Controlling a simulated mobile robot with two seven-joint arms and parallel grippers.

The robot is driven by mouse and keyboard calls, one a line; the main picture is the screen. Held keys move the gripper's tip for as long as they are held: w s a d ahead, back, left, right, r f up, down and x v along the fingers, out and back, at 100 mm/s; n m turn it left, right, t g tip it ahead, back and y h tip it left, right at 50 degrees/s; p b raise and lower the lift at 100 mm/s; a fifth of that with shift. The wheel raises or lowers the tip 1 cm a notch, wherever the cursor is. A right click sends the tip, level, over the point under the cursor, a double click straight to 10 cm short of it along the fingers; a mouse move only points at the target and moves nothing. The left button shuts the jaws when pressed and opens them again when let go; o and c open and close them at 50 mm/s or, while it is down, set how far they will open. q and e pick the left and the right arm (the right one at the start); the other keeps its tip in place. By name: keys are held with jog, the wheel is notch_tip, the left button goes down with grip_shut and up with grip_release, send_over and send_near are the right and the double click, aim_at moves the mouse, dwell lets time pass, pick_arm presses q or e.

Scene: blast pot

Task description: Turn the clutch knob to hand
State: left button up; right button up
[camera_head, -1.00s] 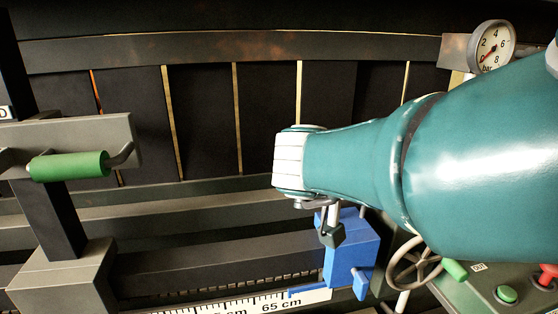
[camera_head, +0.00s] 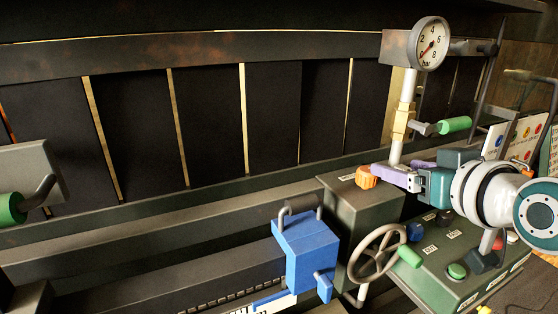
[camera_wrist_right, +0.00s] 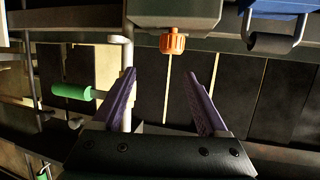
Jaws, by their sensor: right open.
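An orange ribbed knob (camera_head: 366,177) sits on the dark green box (camera_head: 345,190) at the middle right; I take it as the clutch knob, though no readable label names it. In the right wrist view the knob (camera_wrist_right: 173,41) shows ahead of and between the fingers, apart from them. My right gripper (camera_head: 396,172) has purple fingers pointing left toward the knob in the head view. In the wrist view the gripper (camera_wrist_right: 161,76) is open and empty. My left gripper is not in view.
A post with a pressure gauge (camera_head: 430,44) and a green-handled lever (camera_head: 454,125) stands behind the right gripper. A handwheel (camera_head: 376,252) and a blue block (camera_head: 307,250) are in front. A control panel with buttons (camera_head: 457,271) lies below the gripper.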

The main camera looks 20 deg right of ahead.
aim_at(368, 169)
jog(key=shift+g+y, duration=0.3)
jog(key=shift+g, duration=0.1)
jog(key=b+x, duration=0.1)
jog(key=x, duration=0.2)
jog(key=a+b+x, duration=0.1)
jog(key=x, duration=0.1)
jog(key=f+x, duration=0.1)
jog(key=x, duration=0.2)
jog(key=shift+w+a+f+b, duration=0.1)
jog(key=shift+w+a+b, duration=0.1)
jog(key=shift+b, duration=0.2)
jog(key=shift+c, duration=0.3)
jog(key=c, duration=0.4)
grip_shut()
